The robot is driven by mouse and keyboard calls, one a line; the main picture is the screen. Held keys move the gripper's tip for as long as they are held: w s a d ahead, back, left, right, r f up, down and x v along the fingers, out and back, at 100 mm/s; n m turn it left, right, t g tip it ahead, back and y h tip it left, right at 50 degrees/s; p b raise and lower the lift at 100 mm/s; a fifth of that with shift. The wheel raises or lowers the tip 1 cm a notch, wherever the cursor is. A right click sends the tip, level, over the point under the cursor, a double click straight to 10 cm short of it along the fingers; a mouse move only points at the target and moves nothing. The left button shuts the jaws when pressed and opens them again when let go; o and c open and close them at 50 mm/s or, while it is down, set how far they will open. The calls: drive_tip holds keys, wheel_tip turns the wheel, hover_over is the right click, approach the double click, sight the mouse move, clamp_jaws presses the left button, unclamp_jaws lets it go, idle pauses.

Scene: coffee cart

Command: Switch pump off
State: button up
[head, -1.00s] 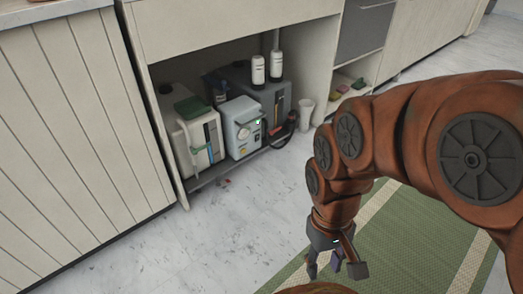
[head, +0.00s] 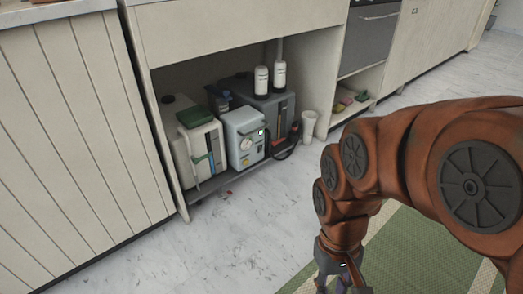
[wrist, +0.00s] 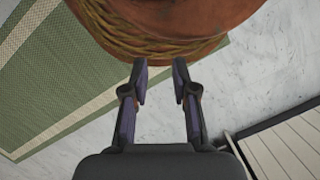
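A light grey box-shaped unit (head: 245,138), which looks like the pump, stands in the open cabinet bay. Its front has a round dial (head: 246,143) and a small lit green spot (head: 262,131) near the upper right. I cannot tell which part is its switch. My gripper (head: 343,284) is low in the head view, outside the cabinet and well to the front right of the unit, partly cut off by the frame. The wrist view shows my gripper (wrist: 160,82) with its two fingers apart and nothing between them.
A white canister (head: 196,150) with a green item on top stands left of the unit. A dark grey tank (head: 285,108) and two white bottles (head: 270,78) are behind. A dark hose and a white cup (head: 309,124) are at right. Open floor (head: 240,230) lies in front; a green mat (head: 425,250) is at right.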

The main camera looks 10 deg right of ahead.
drive_tip(key=shift+g, duration=0.3)
drive_tip(key=r+p, duration=0.4)
drive_tip(key=s+r+p, duration=0.1)
drive_tip(key=r+p, duration=0.3)
drive_tip(key=s+r+p, duration=0.1)
drive_tip(key=r+p, duration=0.3)
drive_tip(key=r, duration=0.1)
drive_tip(key=shift+s+a, duration=0.1)
clamp_jaws()
drive_tip(key=shift+s, duration=0.25)
